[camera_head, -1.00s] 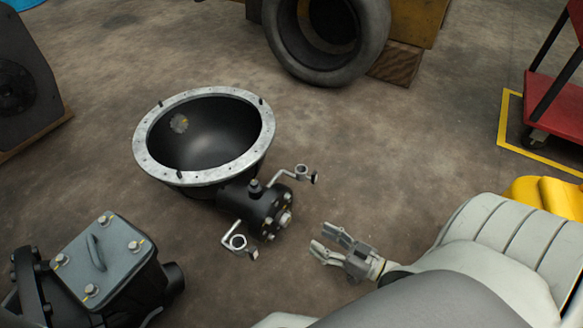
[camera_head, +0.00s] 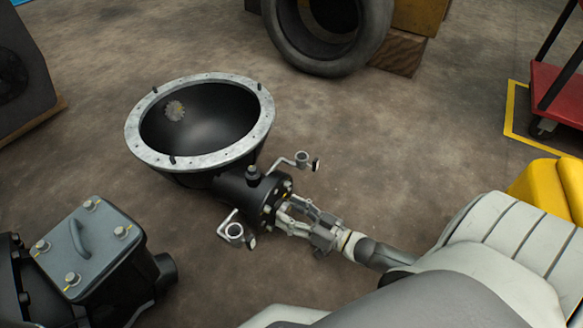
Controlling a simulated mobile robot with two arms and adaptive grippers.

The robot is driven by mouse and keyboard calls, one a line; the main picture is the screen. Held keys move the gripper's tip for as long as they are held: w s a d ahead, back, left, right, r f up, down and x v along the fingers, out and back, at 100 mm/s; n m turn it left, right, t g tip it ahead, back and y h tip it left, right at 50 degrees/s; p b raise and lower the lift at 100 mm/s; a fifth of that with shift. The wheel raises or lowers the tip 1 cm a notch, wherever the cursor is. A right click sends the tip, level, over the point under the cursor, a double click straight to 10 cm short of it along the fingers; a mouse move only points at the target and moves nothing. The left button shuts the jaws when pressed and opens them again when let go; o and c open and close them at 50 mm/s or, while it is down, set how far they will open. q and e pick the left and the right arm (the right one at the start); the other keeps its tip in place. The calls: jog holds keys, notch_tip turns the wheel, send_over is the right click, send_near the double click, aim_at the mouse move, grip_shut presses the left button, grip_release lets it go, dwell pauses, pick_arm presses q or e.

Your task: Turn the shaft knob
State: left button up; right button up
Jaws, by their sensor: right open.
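The shaft knob (camera_head: 283,211) is the small light metal piece at the end of the black cylindrical housing (camera_head: 241,187), and it is partly hidden by my fingers. The housing joins a black bowl-shaped casing (camera_head: 202,134) with a grey flanged rim. My right gripper (camera_head: 292,213) comes in from the right, open, with its fingertips at the housing's end plate, one finger on each side of the knob. I cannot tell whether the fingers touch it. My left gripper is not in view.
Two bent metal brackets, one above (camera_head: 301,161) and one below (camera_head: 234,232), stick out beside the knob. A grey-lidded black box (camera_head: 88,245) stands at lower left. A tyre (camera_head: 330,50) stands at the back, and a red cart (camera_head: 557,92) at right. The floor between is clear.

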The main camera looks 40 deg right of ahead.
jog(key=shift+c, duration=0.5)
jog(key=c, duration=0.9)
jog(key=shift+c, duration=0.2)
